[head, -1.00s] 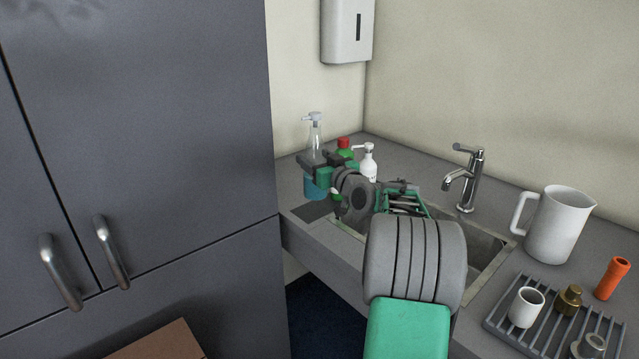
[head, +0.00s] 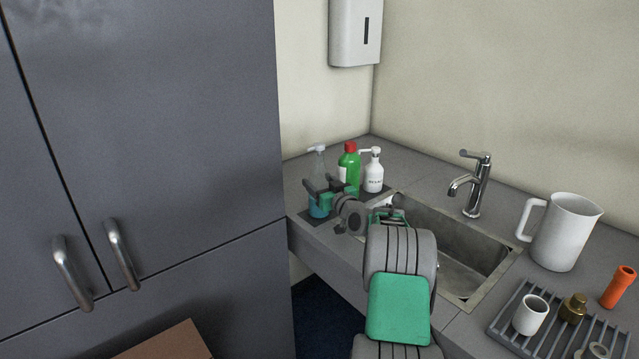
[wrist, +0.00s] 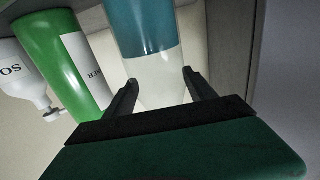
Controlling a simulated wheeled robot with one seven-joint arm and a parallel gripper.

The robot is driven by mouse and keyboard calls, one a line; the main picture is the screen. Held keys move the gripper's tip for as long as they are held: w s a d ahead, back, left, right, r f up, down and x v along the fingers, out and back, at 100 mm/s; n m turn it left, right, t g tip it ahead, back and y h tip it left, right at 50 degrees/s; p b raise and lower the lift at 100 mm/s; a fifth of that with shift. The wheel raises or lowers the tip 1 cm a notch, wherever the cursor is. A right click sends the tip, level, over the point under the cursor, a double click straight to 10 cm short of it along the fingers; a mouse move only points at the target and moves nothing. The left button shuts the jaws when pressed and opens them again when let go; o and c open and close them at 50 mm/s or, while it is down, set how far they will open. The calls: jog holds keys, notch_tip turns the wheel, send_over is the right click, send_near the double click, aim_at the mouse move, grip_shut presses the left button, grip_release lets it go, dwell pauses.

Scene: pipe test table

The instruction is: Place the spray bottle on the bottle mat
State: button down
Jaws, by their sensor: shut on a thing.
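The spray bottle (head: 318,208) is clear with blue liquid in its lower part and a pale spray head. My gripper (head: 324,187) is shut on its body above the liquid. In the wrist view the bottle (wrist: 147,30) sits between the two fingers (wrist: 160,78), and its base is out of that picture. The dark bottle mat (head: 310,217) lies on the counter at the left end of the sink. The bottle is upright with its base at the mat. I cannot tell whether it touches it or hovers just above.
A green bottle with a red cap (head: 349,167) and a white pump bottle (head: 374,170) stand close behind the spray bottle. The sink (head: 450,255) and tap (head: 475,185) are to the right. A white jug (head: 565,235) and rack (head: 505,320) stand farther right. A tall cabinet (head: 140,130) is left.

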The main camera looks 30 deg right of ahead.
jog(key=shift+c, duration=1.5)
grip_release()
jog(key=shift+f, duration=0.1)
